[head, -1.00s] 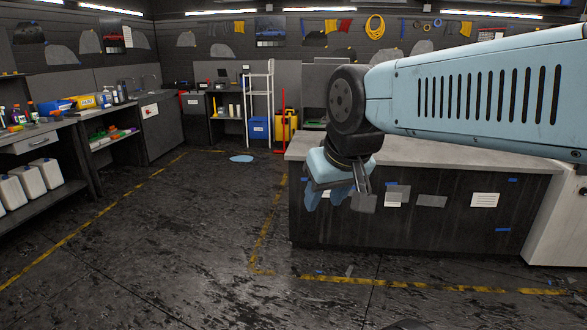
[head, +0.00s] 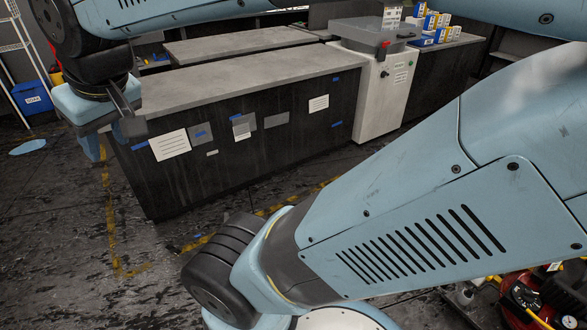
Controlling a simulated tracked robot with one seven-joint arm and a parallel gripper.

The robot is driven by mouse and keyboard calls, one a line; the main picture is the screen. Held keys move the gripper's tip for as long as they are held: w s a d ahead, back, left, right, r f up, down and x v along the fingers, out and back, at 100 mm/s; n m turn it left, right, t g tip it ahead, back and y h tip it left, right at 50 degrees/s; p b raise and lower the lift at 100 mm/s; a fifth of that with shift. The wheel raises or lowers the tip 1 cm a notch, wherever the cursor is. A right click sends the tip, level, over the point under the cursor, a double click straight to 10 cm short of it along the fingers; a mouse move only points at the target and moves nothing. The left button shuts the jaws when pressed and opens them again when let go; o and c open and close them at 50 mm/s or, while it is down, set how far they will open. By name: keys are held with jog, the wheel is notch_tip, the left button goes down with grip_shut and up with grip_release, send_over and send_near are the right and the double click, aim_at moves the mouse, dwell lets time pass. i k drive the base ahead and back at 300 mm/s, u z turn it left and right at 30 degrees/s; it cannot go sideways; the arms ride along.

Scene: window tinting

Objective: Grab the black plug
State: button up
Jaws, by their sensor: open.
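I cannot make out a black plug in the head view. My gripper (head: 112,138) hangs at the left side of the view, in front of the left end of the grey-topped counter (head: 240,80). It is open, and I see nothing between its fingers. My light-blue arm crosses the top left and fills much of the lower right, hiding the floor and whatever is behind it there.
A white machine (head: 372,95) with a red knob stands at the counter's right end. Blue and yellow boxes (head: 432,27) sit behind it. A red machine with a gauge (head: 525,300) is at the lower right. A blue bin (head: 32,97) stands far left. The left floor is mostly clear.

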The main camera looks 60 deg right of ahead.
aim_at(468, 294)
jog(key=u, duration=1.15)
jog(key=i, duration=0.1)
jog(key=z, duration=3.25)
jog(key=i, duration=0.25)
jog(key=z, duration=2.4)
jog(key=k, duration=0.55)
jog(key=z, duration=0.35)
jog(key=i, duration=1.6)
jog(key=u, duration=0.35)
